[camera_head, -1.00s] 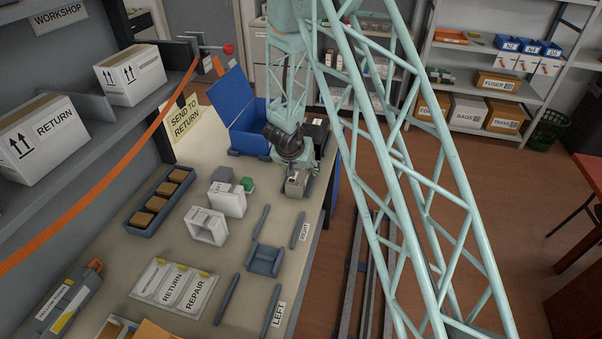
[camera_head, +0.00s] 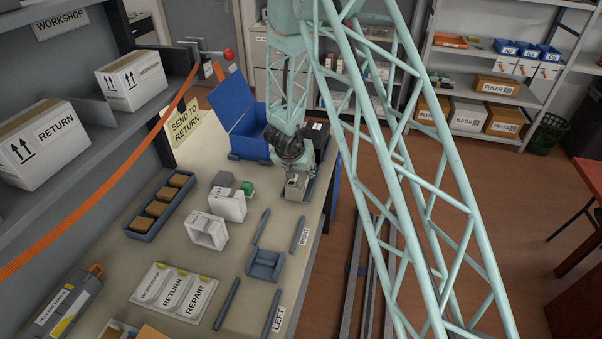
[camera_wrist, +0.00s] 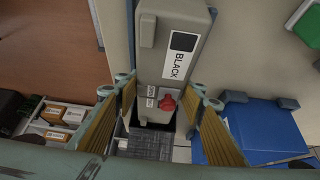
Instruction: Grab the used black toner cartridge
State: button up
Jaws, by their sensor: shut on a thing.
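The black toner cartridge (camera_wrist: 160,65) is a long grey body with a "BLACK" label, a dark square and a red knob at its lower end in the wrist view. My gripper (camera_wrist: 165,92) has one finger on each side of it and is shut on it. In the head view, my gripper (camera_head: 297,180) points down at the far right part of the bench, and the cartridge (camera_head: 296,191) shows only in part below it. I cannot tell whether the cartridge touches the bench.
An open blue bin (camera_head: 247,140) stands behind my gripper, left of a dark unit (camera_head: 318,138). Grey rails flank the cradle.

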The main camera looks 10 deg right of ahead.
aim_at(302, 172)
jog(key=shift+r+p, duration=0.45)
jog(key=shift+r, duration=0.9)
jog(key=shift+s+b, duration=0.35)
jog(key=shift+s, duration=0.75)
jog(key=s+r+b, duration=0.1)
jog(key=s, duration=1.2)
jog(key=shift+s+r+b, duration=0.15)
jog(key=shift+s+b, duration=0.15)
jog(key=shift+s, duration=0.1)
jog(key=shift+d, duration=0.15)
